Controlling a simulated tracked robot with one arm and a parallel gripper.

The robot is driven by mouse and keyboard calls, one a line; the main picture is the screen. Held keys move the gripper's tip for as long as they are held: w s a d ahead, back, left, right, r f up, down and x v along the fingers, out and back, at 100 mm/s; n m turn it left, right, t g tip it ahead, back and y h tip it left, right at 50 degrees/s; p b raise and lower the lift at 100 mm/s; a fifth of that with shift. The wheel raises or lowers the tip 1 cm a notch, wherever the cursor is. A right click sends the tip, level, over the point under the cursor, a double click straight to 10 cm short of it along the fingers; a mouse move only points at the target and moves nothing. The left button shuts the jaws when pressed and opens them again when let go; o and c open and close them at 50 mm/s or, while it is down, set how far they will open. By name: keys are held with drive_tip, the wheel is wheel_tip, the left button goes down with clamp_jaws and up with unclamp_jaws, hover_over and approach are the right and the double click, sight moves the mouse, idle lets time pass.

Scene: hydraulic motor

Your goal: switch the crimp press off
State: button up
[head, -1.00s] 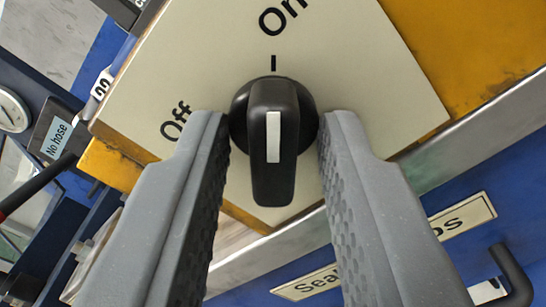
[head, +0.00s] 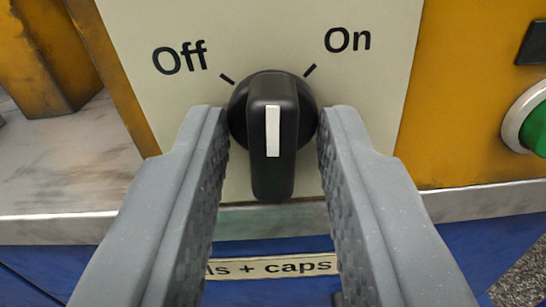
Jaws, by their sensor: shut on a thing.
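The crimp press switch is a black rotary knob (head: 270,180) with a white pointer stripe, on a cream panel (head: 265,30). The panel has an "Off" label (head: 180,58) with a tick mark at upper left and an "On" label (head: 348,40) with a tick mark at upper right. The white stripe is upright in the view, and the knob's line runs up between the two ticks, on neither. My gripper (head: 273,140) is shut on the knob, one finger on each side. The fingers hide part of the panel's lower area.
The panel sits on a yellow housing (head: 455,90). A green button (head: 537,130) in a pale ring is at the right edge. A metal ledge (head: 480,203) and a blue front with a label strip ending "s + caps" (head: 290,265) lie below. A worn pale surface (head: 60,165) is at left.

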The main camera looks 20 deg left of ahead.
drive_tip(key=n, duration=0.5)
drive_tip(key=shift+d+f, duration=0.1)
drive_tip(key=shift+d, duration=0.05)
drive_tip(key=shift+n+b, duration=0.9)
drive_tip(key=shift+n, duration=1.6)
drive_tip(key=o, duration=0.7)
drive_tip(key=shift+c, duration=0.2)
